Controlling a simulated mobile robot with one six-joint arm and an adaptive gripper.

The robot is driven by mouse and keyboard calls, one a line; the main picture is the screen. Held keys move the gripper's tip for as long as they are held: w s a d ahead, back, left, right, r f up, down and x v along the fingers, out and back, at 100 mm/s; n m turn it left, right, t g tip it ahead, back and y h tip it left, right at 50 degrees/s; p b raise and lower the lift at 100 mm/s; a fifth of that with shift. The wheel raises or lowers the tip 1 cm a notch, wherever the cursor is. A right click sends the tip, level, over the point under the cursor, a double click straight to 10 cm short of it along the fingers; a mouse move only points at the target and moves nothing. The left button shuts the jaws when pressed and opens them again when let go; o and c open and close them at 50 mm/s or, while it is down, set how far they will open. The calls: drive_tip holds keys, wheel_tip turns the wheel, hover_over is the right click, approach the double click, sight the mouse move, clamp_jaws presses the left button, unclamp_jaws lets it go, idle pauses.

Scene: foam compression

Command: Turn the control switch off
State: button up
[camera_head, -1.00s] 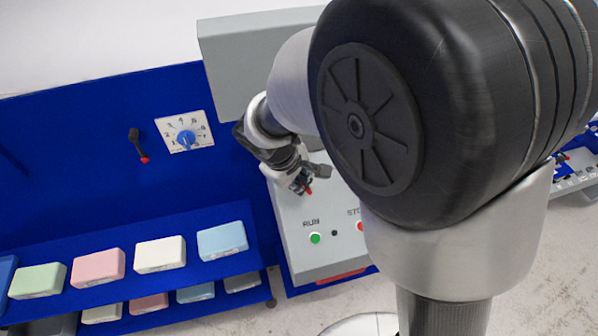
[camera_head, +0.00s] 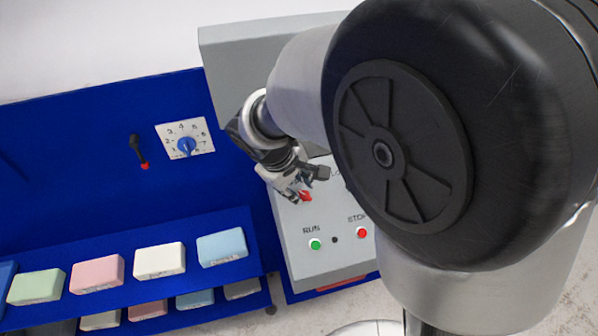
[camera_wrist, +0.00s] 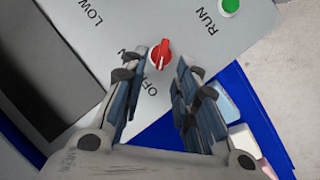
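The control switch is a red knob with a white pointer line (camera_wrist: 160,54) in the wrist view, set on a grey panel beside partly hidden ON and OFF lettering. I cannot tell for sure which label it points to. In the head view a bit of the red knob (camera_head: 306,196) shows at my gripper's tip. My gripper (camera_wrist: 165,68) is open in the wrist view, one finger on each side of the knob, with gaps visible between fingers and knob. It also shows in the head view (camera_head: 300,190), low over the panel.
The grey control box (camera_head: 290,228) carries a green RUN button (camera_head: 315,244) and a red STOP button (camera_head: 361,232). A blue dial (camera_head: 186,146) and a black lever (camera_head: 139,150) are on the blue wall to the left. Foam blocks (camera_head: 160,260) sit on the blue shelf below.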

drive_tip(key=v, duration=0.9)
drive_tip(key=shift+r, duration=0.35)
drive_tip(key=shift+s, duration=0.1)
drive_tip(key=s+d+f+m+y+b, duration=0.1)
drive_tip(key=s+d+f+m+b, duration=0.1)
drive_tip(key=s+d, duration=0.3)
drive_tip(key=s+d+f+m+t+b, duration=0.1)
drive_tip(key=s+d+f+m+b, duration=0.2)
drive_tip(key=s+d+m+b, duration=0.2)
drive_tip(key=s+d+f+m+y+b, duration=0.1)
drive_tip(key=s+d+f+m+b, duration=0.1)
drive_tip(key=s+d, duration=0.4)
drive_tip(key=shift+s+d+f+m+y+b, duration=0.3)
drive_tip(key=shift+d+m+b, duration=0.35)
drive_tip(key=shift+b, duration=0.5)
drive_tip(key=shift+a+r, duration=0.1)
drive_tip(key=shift+a, duration=0.05)
